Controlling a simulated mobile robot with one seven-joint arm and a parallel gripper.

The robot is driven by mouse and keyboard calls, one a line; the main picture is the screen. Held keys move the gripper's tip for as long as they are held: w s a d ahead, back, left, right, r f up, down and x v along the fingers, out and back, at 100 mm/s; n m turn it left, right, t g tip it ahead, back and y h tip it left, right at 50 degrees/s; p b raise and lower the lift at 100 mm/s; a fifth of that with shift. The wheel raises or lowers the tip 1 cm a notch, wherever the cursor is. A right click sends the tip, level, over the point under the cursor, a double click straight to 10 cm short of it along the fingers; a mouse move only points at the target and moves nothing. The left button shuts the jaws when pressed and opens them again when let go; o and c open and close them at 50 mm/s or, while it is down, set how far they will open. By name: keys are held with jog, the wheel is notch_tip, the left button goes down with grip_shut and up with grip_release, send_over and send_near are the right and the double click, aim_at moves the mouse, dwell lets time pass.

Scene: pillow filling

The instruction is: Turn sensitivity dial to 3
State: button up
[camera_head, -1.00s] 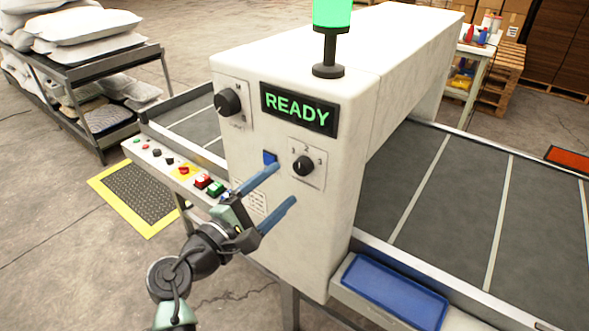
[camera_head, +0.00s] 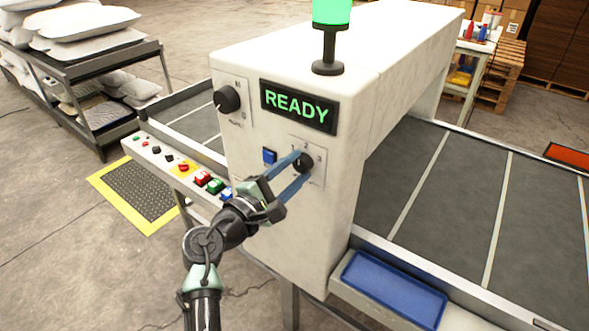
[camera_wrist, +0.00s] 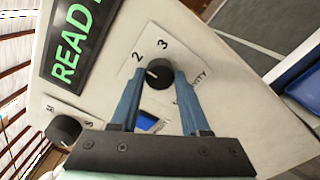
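The sensitivity dial (camera_head: 304,163) is a round black knob on a white plate with numbers, on the front of the white machine. In the wrist view the dial (camera_wrist: 157,75) shows a small white mark on the side toward the 2. The 2 and 3 are readable there; the left finger covers the area of the 1. My gripper (camera_head: 299,168) has its two blue fingers on either side of the dial. In the wrist view my gripper (camera_wrist: 159,78) is open, with the fingertips beside the knob; contact is not clear.
A READY display (camera_head: 298,107) is above the dial, and a blue button (camera_head: 270,156) is just left of it. A second black knob (camera_head: 227,99) sits at upper left. A button panel (camera_head: 180,166) is left of my arm. A blue tray (camera_head: 395,287) lies at lower right.

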grip_shut()
jog(key=shift+f+m+b, duration=0.1)
jog(key=shift+m+b, duration=0.2)
jog(key=shift+b, duration=0.05)
jog(key=shift+f+m+b, duration=0.15)
jog(key=shift+m+b, duration=0.65)
jog(key=shift+b, duration=0.25)
jog(key=m+b, duration=0.3)
jog(key=b, duration=0.1)
jog(key=shift+f+m, duration=0.1)
jog(key=shift+m, duration=0.2)
jog(key=m+b, duration=0.4)
jog(key=shift+r+m+b, duration=0.25)
jog(key=shift+m+b, duration=0.75)
jog(key=shift+m, duration=0.1)
